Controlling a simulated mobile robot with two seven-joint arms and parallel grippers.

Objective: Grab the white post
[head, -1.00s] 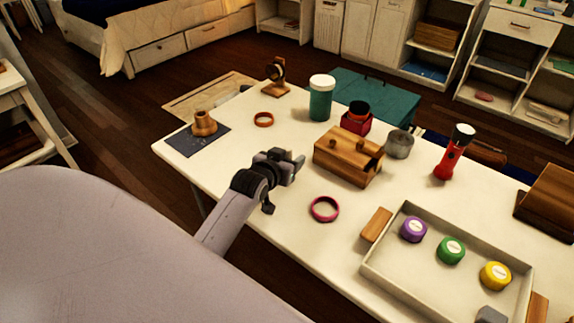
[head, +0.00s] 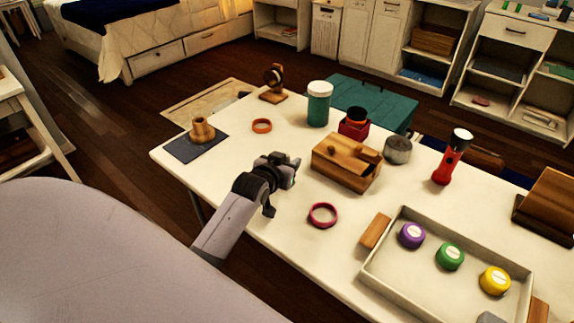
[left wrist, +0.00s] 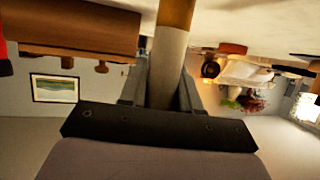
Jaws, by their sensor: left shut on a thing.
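The white post (left wrist: 170,50) shows in the left wrist view as a pale upright cylinder with a tan band (left wrist: 176,13) at the picture's top. It stands between the two dark fingers of my left gripper (left wrist: 163,88), which is shut on it. In the head view my left gripper (head: 288,166) is over the white table, left of the wooden box. The post cannot be made out there. My right gripper is not in view.
The wooden box (head: 345,165) is close to the gripper's right. A pink ring (head: 323,215) lies in front. A tray (head: 375,277) with coloured discs, a red flashlight (head: 452,158) and a teal jar (head: 318,104) stand on the table (head: 225,172).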

